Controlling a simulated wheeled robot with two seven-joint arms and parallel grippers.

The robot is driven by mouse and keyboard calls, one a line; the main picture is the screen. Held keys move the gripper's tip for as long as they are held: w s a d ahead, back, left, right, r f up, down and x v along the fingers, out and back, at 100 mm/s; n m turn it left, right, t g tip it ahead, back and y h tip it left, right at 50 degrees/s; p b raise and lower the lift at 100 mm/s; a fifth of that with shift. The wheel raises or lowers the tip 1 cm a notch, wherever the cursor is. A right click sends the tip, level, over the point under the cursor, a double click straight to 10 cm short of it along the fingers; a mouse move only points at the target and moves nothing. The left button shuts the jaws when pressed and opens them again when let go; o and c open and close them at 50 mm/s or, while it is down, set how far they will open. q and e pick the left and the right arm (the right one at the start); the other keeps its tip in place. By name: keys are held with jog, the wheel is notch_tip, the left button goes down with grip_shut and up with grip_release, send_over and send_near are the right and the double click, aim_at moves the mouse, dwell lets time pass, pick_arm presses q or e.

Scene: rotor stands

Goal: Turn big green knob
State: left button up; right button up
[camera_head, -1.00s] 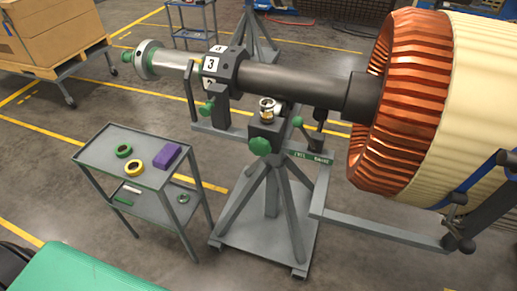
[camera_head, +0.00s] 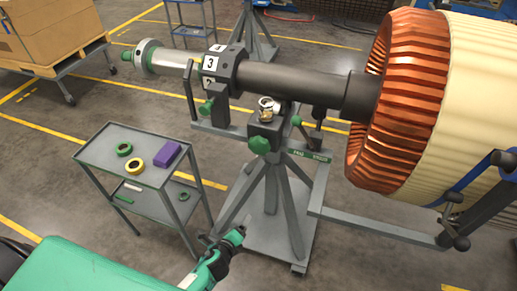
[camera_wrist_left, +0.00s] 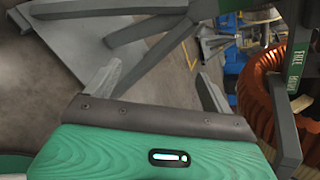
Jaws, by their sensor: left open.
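The big green knob (camera_head: 259,145) is on the front of the grey rotor stand (camera_head: 270,215), just below the rotor shaft (camera_head: 300,87). My left gripper (camera_head: 238,230) is low in the head view, in front of the stand's legs and well below the knob. It is open and empty, and touches nothing that I can make out. In the left wrist view its two fingers (camera_wrist_left: 157,86) are spread apart, with the stand's grey legs beyond them. The knob cannot be made out in the wrist view. My right gripper is not in view.
A small grey cart (camera_head: 95,152) with tape rolls and a purple box (camera_head: 167,154) stands left of the stand. A smaller green knob (camera_head: 207,107) and a green-tipped lever (camera_head: 297,121) are near the big knob. The copper rotor (camera_head: 395,105) fills the right side.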

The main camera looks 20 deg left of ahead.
pick_arm(q)
jog(key=w+d+r+m+t, duration=0.1)
jog(key=w+r+m+t, duration=0.3)
jog(key=r, duration=1)
jog(key=m+t, duration=0.1)
jog(key=m, duration=0.4)
send_near(258, 149)
jog(key=w+p, duration=0.2)
jog(key=w, duration=0.8)
jog(key=shift+f, duration=0.1)
jog(key=shift+w, duration=0.45)
jog(key=c, duration=1)
